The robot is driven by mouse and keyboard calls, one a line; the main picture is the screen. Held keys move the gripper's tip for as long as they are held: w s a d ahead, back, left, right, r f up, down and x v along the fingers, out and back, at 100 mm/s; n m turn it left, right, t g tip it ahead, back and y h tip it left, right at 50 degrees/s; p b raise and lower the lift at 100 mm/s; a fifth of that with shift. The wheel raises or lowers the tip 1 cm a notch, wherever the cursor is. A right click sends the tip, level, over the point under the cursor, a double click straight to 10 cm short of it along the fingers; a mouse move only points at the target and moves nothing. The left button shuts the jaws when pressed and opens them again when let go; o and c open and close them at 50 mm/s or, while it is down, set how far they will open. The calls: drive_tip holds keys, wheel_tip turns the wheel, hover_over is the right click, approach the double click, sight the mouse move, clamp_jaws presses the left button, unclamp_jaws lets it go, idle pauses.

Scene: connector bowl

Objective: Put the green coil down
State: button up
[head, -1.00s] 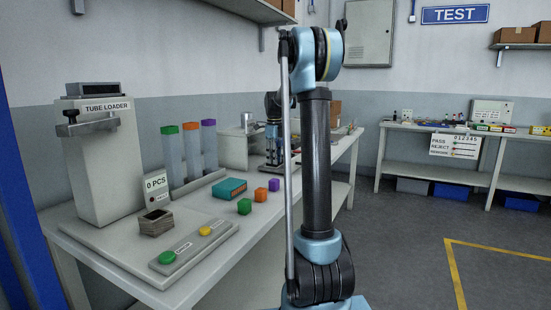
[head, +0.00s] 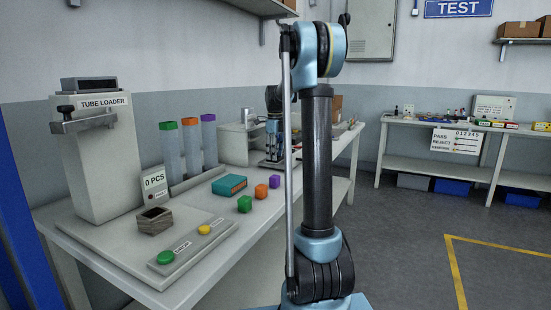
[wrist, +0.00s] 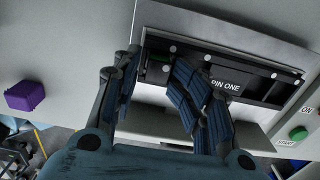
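My gripper (wrist: 157,68) is in the wrist view with its two ridged blue-black fingers spread apart over a dark fixture (wrist: 258,91) marked "PIN ONE". A small dark-green patch shows between the fingertips; I cannot tell whether it is the green coil or part of the fixture. No gripped object is clearly visible. In the head view a green block (head: 244,204) lies on the bench, in line with an orange block (head: 261,190) and a purple block (head: 275,181). I cannot tell whether the green block is the coil. A purple block (wrist: 25,95) also shows in the wrist view.
A tube loader (head: 98,165) stands at the bench's left, near three capped tubes (head: 190,148). Green (head: 165,257) and yellow (head: 204,229) buttons are at the front. In the wrist view a green start button (wrist: 298,133) is right of the fixture.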

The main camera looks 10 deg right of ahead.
wheel_tip(320, 180, up, 12)
idle(0.4)
